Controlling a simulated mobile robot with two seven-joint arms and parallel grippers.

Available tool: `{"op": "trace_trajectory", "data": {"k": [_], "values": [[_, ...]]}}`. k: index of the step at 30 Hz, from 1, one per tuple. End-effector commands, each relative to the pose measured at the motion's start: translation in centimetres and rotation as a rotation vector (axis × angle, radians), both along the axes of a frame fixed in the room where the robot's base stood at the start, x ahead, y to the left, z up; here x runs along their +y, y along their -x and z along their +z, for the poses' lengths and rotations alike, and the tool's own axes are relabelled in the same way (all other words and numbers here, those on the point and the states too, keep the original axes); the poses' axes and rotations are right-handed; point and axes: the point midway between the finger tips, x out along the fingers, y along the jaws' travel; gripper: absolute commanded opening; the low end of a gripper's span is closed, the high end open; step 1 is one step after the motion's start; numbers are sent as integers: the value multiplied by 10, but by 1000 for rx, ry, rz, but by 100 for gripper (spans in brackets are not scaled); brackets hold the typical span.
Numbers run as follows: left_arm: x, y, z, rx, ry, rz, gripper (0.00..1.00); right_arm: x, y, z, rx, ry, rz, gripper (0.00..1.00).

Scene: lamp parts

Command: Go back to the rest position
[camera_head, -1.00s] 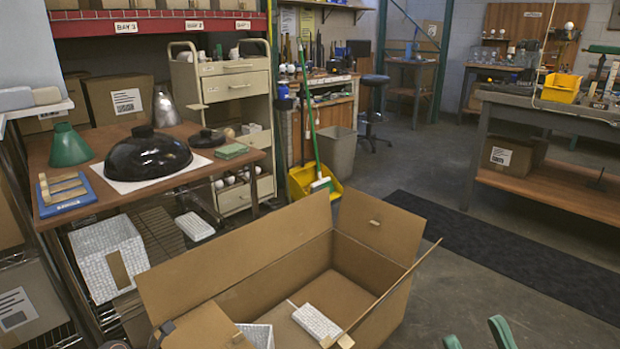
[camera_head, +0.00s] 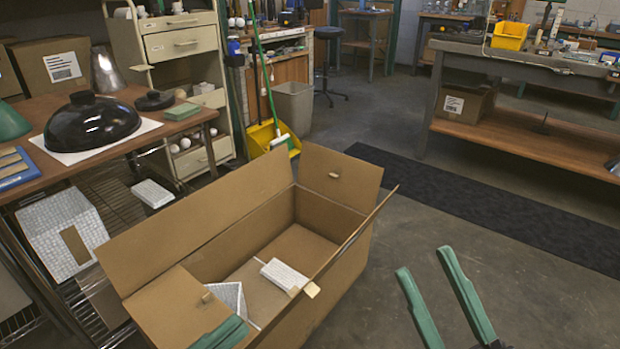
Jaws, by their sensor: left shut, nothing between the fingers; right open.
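My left gripper (camera_head: 230,330), with green fingers, is at the bottom edge, shut and empty, over the near left flap of the open cardboard box (camera_head: 180,305). My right gripper (camera_head: 424,260) is open and empty, its two green fingers apart above the bare floor to the right of the box. Inside the box lie a white block (camera_head: 284,274) and a whitish textured piece (camera_head: 229,296). The wrists of both grippers are mostly cut off by the lower frame edge.
A wooden table (camera_head: 190,125) at left holds a black lamp shade (camera_head: 92,122) on white paper. A workbench (camera_head: 540,125) stands at back right. The floor around my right gripper is clear.

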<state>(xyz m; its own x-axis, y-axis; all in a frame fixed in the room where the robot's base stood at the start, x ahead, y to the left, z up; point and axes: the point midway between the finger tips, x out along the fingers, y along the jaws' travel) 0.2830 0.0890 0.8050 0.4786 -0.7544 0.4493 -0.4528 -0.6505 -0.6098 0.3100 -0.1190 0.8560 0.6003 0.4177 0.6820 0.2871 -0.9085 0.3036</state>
Motion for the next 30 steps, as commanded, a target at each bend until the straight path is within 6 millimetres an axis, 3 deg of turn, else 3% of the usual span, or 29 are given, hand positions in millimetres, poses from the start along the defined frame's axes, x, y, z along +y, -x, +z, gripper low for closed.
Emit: {"op": "trace_trajectory", "data": {"k": [13, 15, 23, 30], "values": [[32, -28, 52, -3, 402, 215, 0, 0, 0, 0, 0, 0, 0, 43], [32, -39, 60, 58, 381, 239, 0, -2, -12, 10, 66, 4, -17, 43], [40, -77, 48, 311, 326, 350, 0, -9, -50, -3, 337, 26, -81, 43], [52, -97, 20, 617, 255, 476, 0, -22, -70, -30, 665, 51, -150, 43]]}}
